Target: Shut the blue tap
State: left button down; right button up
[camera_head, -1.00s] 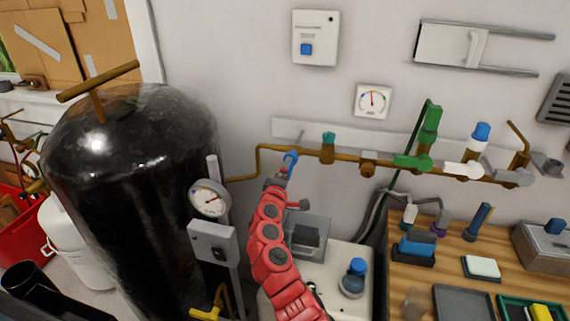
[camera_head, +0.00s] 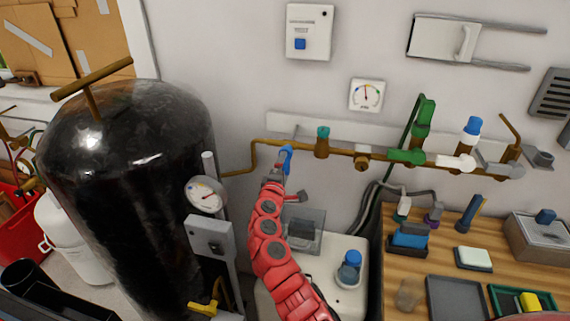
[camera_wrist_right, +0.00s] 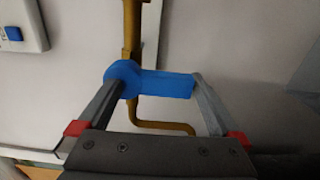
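The blue tap (camera_head: 287,153) is on the brown pipe on the wall, at its left end near the bend. In the right wrist view its blue lever (camera_wrist_right: 160,84) lies crosswise, with its round hub at the left. My right gripper (camera_head: 283,168) is at the tap, coming from below. In the wrist view my right gripper (camera_wrist_right: 155,85) has its fingers wide apart, one by the hub and one by the lever's free end. I cannot tell whether they touch it. My left gripper is not in view.
On the same pipe are a teal knob (camera_head: 323,134), a green tap (camera_head: 408,156) and a white tap (camera_head: 457,162). A large black tank (camera_head: 125,190) with a gauge (camera_head: 205,195) stands left of my arm. A wooden bench (camera_head: 400,266) with trays is at right.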

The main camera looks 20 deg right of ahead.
jog(key=shift+s+a+r, duration=0.1)
jog(key=shift+s+a, duration=0.25)
jog(key=shift+s, duration=0.2)
jog(key=b+v, duration=0.3)
jog(key=v, duration=1.3)
jog(key=shift+s, duration=0.15)
